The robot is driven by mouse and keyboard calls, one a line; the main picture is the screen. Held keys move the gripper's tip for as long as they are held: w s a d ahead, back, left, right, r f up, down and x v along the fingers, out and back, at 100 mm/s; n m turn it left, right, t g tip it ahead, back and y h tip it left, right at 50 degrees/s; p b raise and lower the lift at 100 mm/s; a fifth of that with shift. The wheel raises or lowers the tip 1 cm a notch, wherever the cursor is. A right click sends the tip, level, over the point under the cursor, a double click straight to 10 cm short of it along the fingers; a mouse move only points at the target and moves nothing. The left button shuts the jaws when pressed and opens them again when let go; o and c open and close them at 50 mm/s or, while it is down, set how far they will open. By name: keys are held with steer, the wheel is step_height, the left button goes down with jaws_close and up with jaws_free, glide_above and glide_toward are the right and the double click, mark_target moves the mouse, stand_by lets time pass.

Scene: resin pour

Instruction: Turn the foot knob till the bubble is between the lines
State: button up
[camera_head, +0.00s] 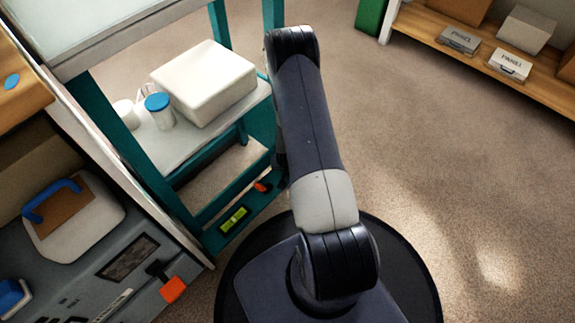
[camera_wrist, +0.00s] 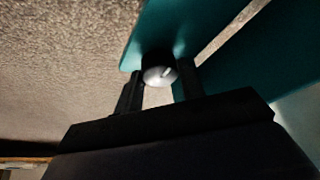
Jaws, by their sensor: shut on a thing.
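The spirit level (camera_head: 235,219), with a yellow-green vial, sits on the low teal rail of the stand (camera_head: 190,225) in the head view. It is too small there to tell where the bubble lies against the lines. In the wrist view, the round silver foot knob (camera_wrist: 160,76) has a pale mark on its face and sits at the end of a teal rail (camera_wrist: 180,30). My gripper (camera_wrist: 161,84) is shut on the knob, one dark finger on each side. In the head view my arm hides the gripper and the knob.
On the stand's shelf are a white block-shaped box (camera_head: 205,82) and a blue-lidded jar (camera_head: 159,108). A small orange part (camera_head: 262,186) is on the low rail near my arm. A grey machine with an orange handle (camera_head: 173,289) stands at lower left. The carpet (camera_head: 470,170) at right is clear.

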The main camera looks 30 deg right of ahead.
steer(key=o, duration=1)
steer(key=p+v, duration=0.4)
steer(key=v, duration=0.6)
steer(key=shift+s+a+r+p, duration=0.1)
steer(key=shift+s+r+p, duration=0.05)
steer(key=shift+r+p, duration=0.25)
steer(key=shift+f, duration=0.1)
steer(key=b+x, duration=0.5)
steer(key=x, duration=0.6)
